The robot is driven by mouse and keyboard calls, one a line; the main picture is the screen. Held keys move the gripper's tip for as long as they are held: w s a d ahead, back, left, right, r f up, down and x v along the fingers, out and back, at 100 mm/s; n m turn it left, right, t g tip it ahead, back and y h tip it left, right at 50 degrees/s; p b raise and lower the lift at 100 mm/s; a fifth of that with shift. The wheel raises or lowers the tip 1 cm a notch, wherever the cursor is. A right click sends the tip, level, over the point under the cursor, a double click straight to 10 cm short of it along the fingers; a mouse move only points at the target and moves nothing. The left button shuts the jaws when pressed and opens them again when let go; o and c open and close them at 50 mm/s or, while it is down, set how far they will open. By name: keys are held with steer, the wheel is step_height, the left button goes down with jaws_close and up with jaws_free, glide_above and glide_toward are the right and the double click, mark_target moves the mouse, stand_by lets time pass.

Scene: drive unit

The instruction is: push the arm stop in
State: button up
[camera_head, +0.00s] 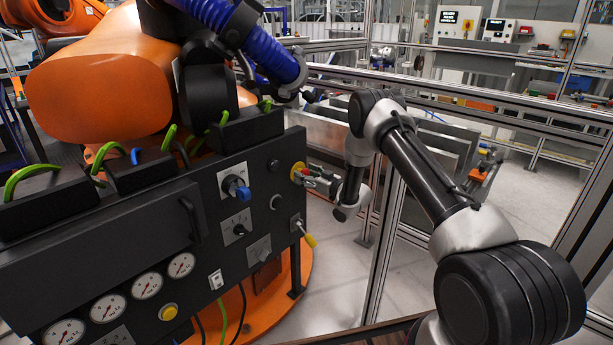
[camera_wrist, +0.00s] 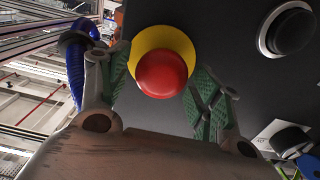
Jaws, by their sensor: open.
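The arm stop is a red mushroom button (camera_wrist: 162,75) on a yellow round plate (camera_wrist: 176,39), set in the dark panel. In the head view its yellow plate (camera_head: 297,168) shows at the panel's upper right, with the red button partly hidden by my gripper. My gripper (camera_head: 308,177) is right in front of it. In the wrist view my gripper (camera_wrist: 161,87) is open, with green-padded fingers to the left and right of the red button. Nothing is held. I cannot tell whether the fingers touch the plate or panel.
The black control panel (camera_head: 205,255) carries a blue-handled switch (camera_head: 237,188), a yellow-handled lever (camera_head: 308,238), several gauges and a yellow button (camera_head: 168,312). A black round button (camera_wrist: 290,32) is near the stop. A blue hose (camera_head: 260,52) and orange robot (camera_head: 105,90) stand behind; metal fence rails are at right.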

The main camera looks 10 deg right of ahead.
steer(key=v, duration=1.2)
